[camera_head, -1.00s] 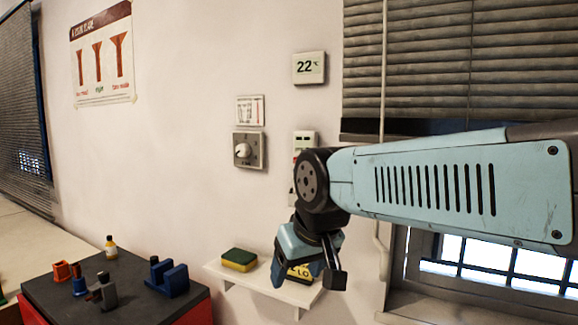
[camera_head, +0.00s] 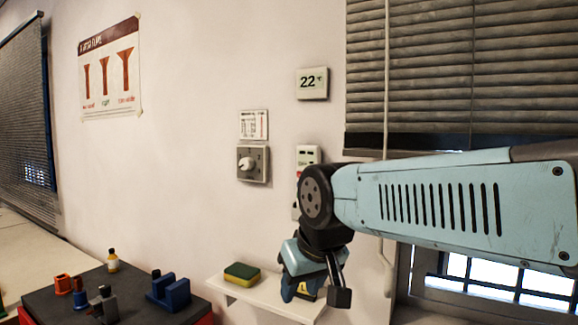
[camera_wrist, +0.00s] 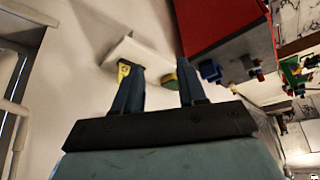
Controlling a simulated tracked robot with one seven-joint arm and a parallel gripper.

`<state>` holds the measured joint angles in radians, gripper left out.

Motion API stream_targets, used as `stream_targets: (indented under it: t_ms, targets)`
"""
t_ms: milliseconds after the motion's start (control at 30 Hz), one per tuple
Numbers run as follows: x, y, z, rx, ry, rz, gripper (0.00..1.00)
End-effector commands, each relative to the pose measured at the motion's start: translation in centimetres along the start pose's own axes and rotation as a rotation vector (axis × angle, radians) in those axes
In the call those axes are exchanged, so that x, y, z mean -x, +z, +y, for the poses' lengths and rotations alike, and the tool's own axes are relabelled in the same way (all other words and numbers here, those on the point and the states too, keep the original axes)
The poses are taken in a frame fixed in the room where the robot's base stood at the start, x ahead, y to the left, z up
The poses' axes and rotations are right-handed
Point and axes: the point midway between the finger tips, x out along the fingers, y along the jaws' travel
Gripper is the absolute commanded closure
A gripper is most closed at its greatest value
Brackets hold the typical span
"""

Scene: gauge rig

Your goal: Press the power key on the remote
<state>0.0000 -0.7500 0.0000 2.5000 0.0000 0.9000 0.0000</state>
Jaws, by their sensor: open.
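A pale wall unit with a red mark (camera_head: 308,153) hangs right of the dial, partly hidden behind my arm's joint. It may be the remote, but I cannot make out a power key. My gripper (camera_head: 312,285) is open and hangs in front of the small white shelf, below that unit. In the wrist view my gripper's two fingers (camera_wrist: 158,66) stand apart with nothing between them. A yellow and black item (camera_head: 308,292) on the shelf is mostly hidden by my gripper; it shows in part in the wrist view (camera_wrist: 123,72).
The white shelf (camera_head: 236,291) carries a green and yellow sponge (camera_head: 242,273). Above are a dial box (camera_head: 253,164) and a thermostat (camera_head: 312,83). A dark-topped bench (camera_head: 136,303) with several small parts is at lower left. A blind cord (camera_head: 386,110) hangs right.

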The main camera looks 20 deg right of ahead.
Motion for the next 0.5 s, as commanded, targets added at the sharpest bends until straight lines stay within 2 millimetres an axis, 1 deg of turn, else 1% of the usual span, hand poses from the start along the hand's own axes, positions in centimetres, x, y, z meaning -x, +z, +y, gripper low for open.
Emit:
stream_targets:
  t_ms: [33, 67, 400, 500]
  targets:
    - [0.0, 0.0, 0.0, 0.0, 0.0, 0.0, 0.64]
    - [0.0, 0.0, 0.0, 0.0, 0.0, 0.0, 0.67]
    - [0.0, 0.0, 0.0, 0.0, 0.0, 0.0, 1.0]
    - [0.0, 0.0, 0.0, 0.0, 0.0, 0.0, 1.0]
